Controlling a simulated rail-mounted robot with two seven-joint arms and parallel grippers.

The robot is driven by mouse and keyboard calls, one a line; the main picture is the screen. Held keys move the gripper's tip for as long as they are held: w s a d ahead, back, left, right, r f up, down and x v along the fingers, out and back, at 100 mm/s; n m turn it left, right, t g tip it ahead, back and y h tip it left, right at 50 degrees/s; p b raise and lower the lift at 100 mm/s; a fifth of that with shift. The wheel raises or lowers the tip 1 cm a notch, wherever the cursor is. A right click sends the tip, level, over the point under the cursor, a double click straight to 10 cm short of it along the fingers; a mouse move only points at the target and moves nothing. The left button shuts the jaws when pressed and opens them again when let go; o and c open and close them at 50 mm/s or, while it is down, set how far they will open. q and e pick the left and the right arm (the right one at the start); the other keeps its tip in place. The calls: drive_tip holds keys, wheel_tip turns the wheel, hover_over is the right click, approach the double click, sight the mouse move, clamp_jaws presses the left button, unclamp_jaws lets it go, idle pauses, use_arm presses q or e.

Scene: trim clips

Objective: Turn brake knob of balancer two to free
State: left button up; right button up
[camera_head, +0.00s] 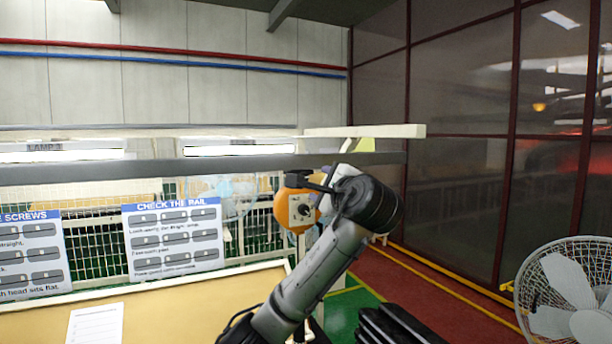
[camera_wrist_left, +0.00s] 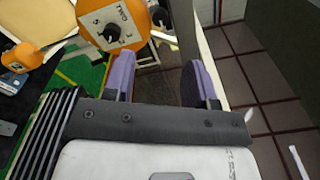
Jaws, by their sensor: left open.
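An orange balancer (camera_head: 297,208) hangs under the overhead rail in the head view, with a pale plate and a small dark knob on its face. In the left wrist view, an orange balancer (camera_wrist_left: 113,22) with lettering and a dark knob is at the top. A second orange body (camera_wrist_left: 30,55) with a dark knob shows at the left. I cannot read which is balancer two. My left gripper (camera_head: 322,187) is beside the balancer in the head view. In the wrist view its purple-padded fingers (camera_wrist_left: 160,82) are apart and empty, below and right of the nearer balancer.
A grey rail (camera_head: 200,168) crosses above a tan board (camera_head: 180,310). A sign headed "CHECK THE RAIL" (camera_head: 173,240) hangs at the left. A white fan (camera_head: 570,290) stands at the lower right. Red floor (camera_head: 440,295) lies open between the arm and the fan.

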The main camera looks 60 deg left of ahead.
sight(309, 178)
use_arm(q)
drive_tip(key=a+p, duration=0.1)
drive_tip(key=a, duration=0.2)
drive_tip(key=w+a+p, duration=0.1)
drive_tip(key=a, duration=0.1)
drive_tip(key=a+p, duration=0.1)
drive_tip(key=a, duration=0.2)
drive_tip(key=shift+w+a+r+p, duration=0.15)
drive_tip(key=shift+w+a+p, duration=0.15)
drive_tip(key=shift+a, duration=0.05)
drive_tip(key=shift+w+a+p, duration=0.2)
drive_tip(key=shift+a+p, duration=0.15)
drive_tip(key=shift+a, duration=0.7)
drive_tip(key=shift+c, duration=0.2)
